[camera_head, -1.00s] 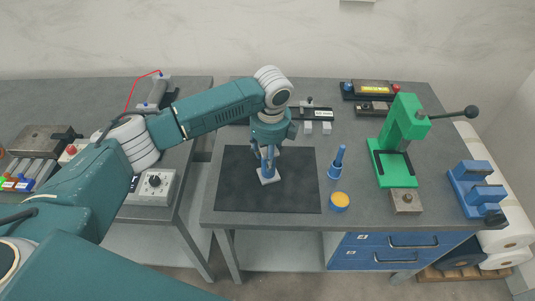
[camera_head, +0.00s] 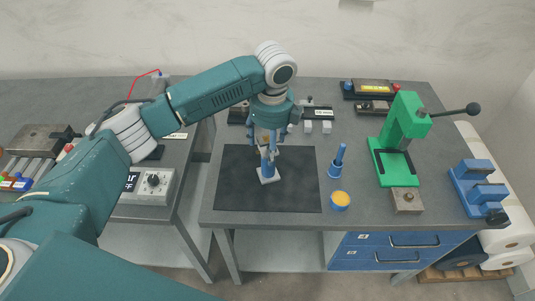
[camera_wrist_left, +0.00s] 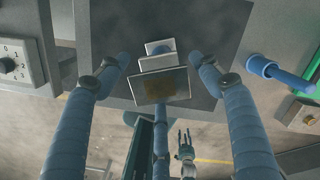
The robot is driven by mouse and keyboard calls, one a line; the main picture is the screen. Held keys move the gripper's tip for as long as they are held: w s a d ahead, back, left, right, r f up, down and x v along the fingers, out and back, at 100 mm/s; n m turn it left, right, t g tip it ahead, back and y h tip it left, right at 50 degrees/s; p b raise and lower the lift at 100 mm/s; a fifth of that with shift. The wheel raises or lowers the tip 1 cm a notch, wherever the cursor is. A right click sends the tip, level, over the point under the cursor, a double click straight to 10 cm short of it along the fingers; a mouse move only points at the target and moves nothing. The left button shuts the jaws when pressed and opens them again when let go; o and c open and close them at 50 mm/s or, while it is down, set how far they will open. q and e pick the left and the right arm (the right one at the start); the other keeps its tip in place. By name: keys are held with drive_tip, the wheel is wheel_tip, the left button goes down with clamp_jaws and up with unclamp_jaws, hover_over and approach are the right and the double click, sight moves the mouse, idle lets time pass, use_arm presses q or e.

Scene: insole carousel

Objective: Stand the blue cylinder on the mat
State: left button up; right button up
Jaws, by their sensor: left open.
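The blue cylinder (camera_head: 268,169) stands upright on the dark mat (camera_head: 237,191), on a pale square foot. Its upper part is partly hidden by my left gripper (camera_head: 268,134), which is open above it with a finger on each side. In the left wrist view, the spread fingers of the left gripper (camera_wrist_left: 163,62) are apart from a pale-rimmed plate with a brownish face (camera_wrist_left: 163,88) and pale bars between them. Whether that plate belongs to the cylinder I cannot tell. A small claw, seemingly my right gripper (camera_wrist_left: 185,145), shows low in that view, too small to read.
Right of the mat stand a blue holder with a rod (camera_head: 337,162) and a blue pot with yellow contents (camera_head: 340,200). A green lever press (camera_head: 404,130) and a blue vise (camera_head: 477,187) are further right. The mat's front and left parts are clear.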

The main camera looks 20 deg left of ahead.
use_arm(q)
drive_tip(key=r, duration=0.4)
drive_tip(key=r+b, duration=0.1)
drive_tip(key=r, duration=0.2)
drive_tip(key=shift+s+d, duration=0.3)
drive_tip(key=shift+s, duration=0.05)
